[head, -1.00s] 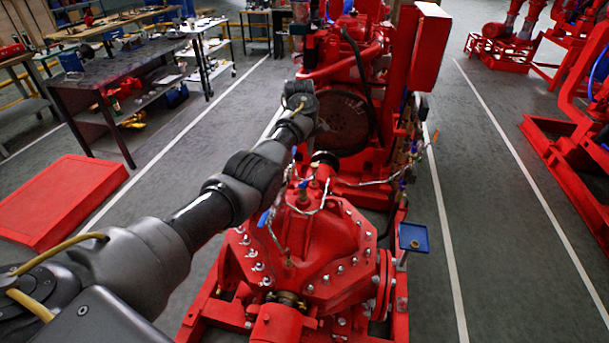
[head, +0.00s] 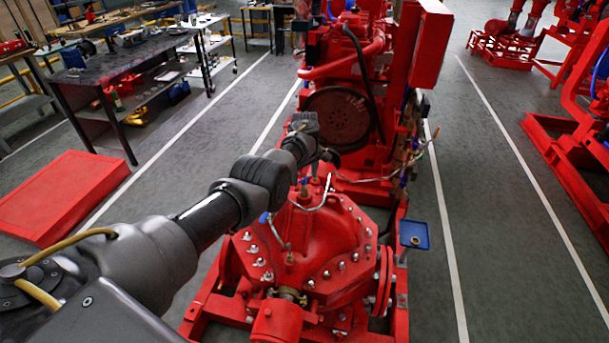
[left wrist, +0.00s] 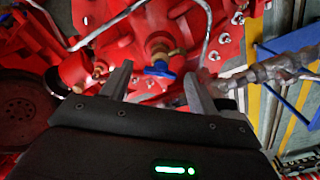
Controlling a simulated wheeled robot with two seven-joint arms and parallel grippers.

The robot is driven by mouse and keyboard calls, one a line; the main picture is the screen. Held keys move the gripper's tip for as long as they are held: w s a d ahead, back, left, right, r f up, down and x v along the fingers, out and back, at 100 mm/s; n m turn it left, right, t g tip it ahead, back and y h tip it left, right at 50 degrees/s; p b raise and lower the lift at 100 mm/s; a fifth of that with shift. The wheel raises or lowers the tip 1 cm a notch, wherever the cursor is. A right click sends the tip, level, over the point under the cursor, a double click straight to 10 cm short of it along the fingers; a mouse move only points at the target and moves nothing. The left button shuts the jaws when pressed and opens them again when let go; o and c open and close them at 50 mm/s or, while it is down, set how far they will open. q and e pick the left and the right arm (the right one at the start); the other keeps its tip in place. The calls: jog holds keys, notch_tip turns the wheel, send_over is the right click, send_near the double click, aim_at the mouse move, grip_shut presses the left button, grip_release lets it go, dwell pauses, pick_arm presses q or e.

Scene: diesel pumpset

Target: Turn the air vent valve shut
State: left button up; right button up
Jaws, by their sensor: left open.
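A small valve with a blue handle (left wrist: 158,70) sits on a brass fitting on top of the red pump casing (head: 325,235). In the left wrist view it lies between and just beyond the fingers of my left gripper (left wrist: 159,76), which is open and empty. I see no contact with the handle. In the head view my left arm (head: 262,180) reaches over the pump, and its fingers are hard to make out. A brass fitting with a blue top (head: 304,187) stands beneath the wrist. My right gripper is not in view.
Thin metal pipes (left wrist: 115,22) run close around the valve. The red engine (head: 345,110) stands behind the pump. A small blue tray (head: 414,236) is at its right. Workbenches (head: 120,75) and a low red box (head: 62,198) are at the left. The floor lanes are clear.

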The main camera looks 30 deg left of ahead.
pick_arm(q)
jog(key=shift+c, duration=0.3)
jog(key=c, duration=0.9)
jog(key=shift+c, duration=0.2)
jog(key=shift+m, duration=0.3)
jog(key=shift+r+m+p, duration=0.1)
jog(key=shift+m+p, duration=0.35)
jog(key=shift+m, duration=0.15)
jog(key=shift+m+p, duration=0.45)
jog(key=shift+m, duration=0.75)
jog(key=m, duration=0.2)
jog(key=shift+m, duration=0.3)
jog(key=shift+m+p, duration=0.35)
jog(key=shift+m, duration=1.05)
